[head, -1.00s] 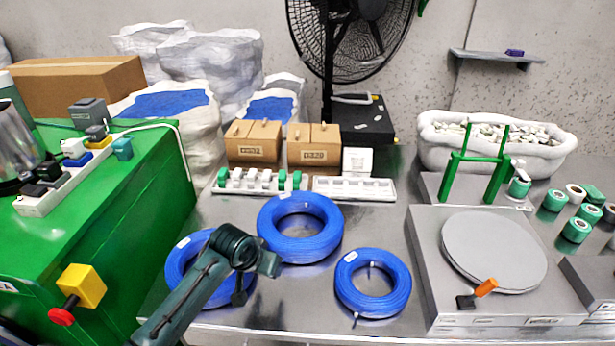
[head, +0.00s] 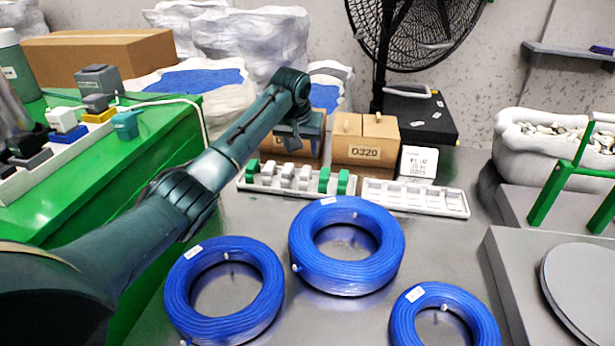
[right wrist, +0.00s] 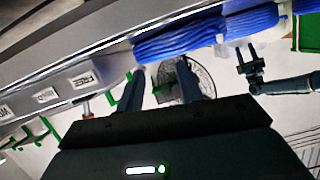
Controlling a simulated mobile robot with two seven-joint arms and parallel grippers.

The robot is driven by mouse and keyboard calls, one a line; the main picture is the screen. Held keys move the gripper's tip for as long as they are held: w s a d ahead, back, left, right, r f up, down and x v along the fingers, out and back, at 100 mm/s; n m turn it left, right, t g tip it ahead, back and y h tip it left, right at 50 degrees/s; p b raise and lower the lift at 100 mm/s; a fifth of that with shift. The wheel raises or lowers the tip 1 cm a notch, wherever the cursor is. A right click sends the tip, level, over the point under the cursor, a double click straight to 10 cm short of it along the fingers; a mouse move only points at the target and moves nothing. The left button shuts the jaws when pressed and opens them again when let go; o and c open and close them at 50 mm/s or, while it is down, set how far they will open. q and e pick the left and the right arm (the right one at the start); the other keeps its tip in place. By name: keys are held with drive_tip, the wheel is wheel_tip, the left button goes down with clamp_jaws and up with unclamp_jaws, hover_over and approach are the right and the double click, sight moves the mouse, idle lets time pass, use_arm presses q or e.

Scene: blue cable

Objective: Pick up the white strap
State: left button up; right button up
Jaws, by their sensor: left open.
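White and green pieces stand in a long white tray (head: 345,197) at the back of the metal table in the head view. The white pieces (head: 287,175) may be the straps; I cannot tell for sure. My left gripper (head: 297,148) is open, pointing down above and behind this tray, in front of a cardboard box. It shows no held thing, and it also appears in the right wrist view (right wrist: 250,68). My right gripper (right wrist: 160,75) is outside the head view; its two fingers are apart and empty in its wrist view.
Blue cable coils (head: 346,283) lie on the table in front of the trays. A second white tray (head: 415,208) is to the right, with a cardboard box (head: 362,160) and a white card (head: 419,162) behind. A green bench (head: 165,165) stands left.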

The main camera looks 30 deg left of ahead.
use_arm(q)
hover_over(306, 171)
drive_tip(key=s, duration=0.2)
drive_tip(key=f, duration=0.3)
drive_tip(key=f+b, duration=0.1)
drive_tip(key=f, duration=0.1)
drive_tip(key=shift+s+d, duration=0.1)
drive_tip(key=shift+d, duration=0.15)
drive_tip(key=b+x, duration=0.1)
drive_tip(key=x, duration=0.3)
drive_tip(key=shift+f+b, duration=0.1)
drive_tip(key=shift+b, duration=0.3)
drive_tip(key=shift+w+a+f, duration=0.1)
drive_tip(key=shift+w+f, duration=0.15)
drive_tip(key=shift+f, duration=0.1)
use_arm(e)
drive_tip(key=shift+w+a+f+n, duration=0.15)
drive_tip(key=shift+f+n, duration=0.1)
drive_tip(key=shift+f, duration=0.3)
drive_tip(key=shift+w+a+f+n, duration=0.1)
drive_tip(key=shift+f+n, duration=0.15)
drive_tip(key=shift+f, duration=0.25)
